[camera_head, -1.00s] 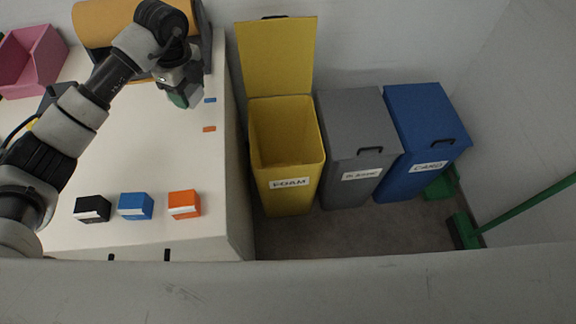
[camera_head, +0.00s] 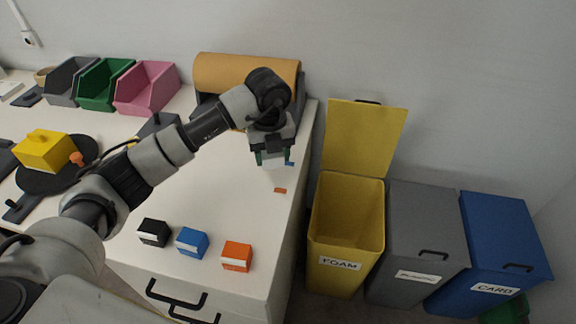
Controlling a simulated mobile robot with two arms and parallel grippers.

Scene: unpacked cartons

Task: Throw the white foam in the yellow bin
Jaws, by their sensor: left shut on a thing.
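My left gripper (camera_head: 273,160) hangs over the right part of the white table, left of the yellow bin, with its fingers pointing down. It is shut on the white foam (camera_head: 275,169), a pale piece that is hard to tell from the white tabletop; the fingers hide part of it. The yellow bin (camera_head: 345,265) stands on the floor to the right of the table, labelled FOAM. Its lid (camera_head: 364,140) is up against the wall and its mouth is open. My right gripper is not in view.
A grey bin (camera_head: 425,245) and a blue bin (camera_head: 508,245) stand closed to the right. Black (camera_head: 153,232), blue (camera_head: 191,242) and orange (camera_head: 237,256) boxes line the table's front. A brown paper roll (camera_head: 245,72) and pink tray (camera_head: 146,88) are behind.

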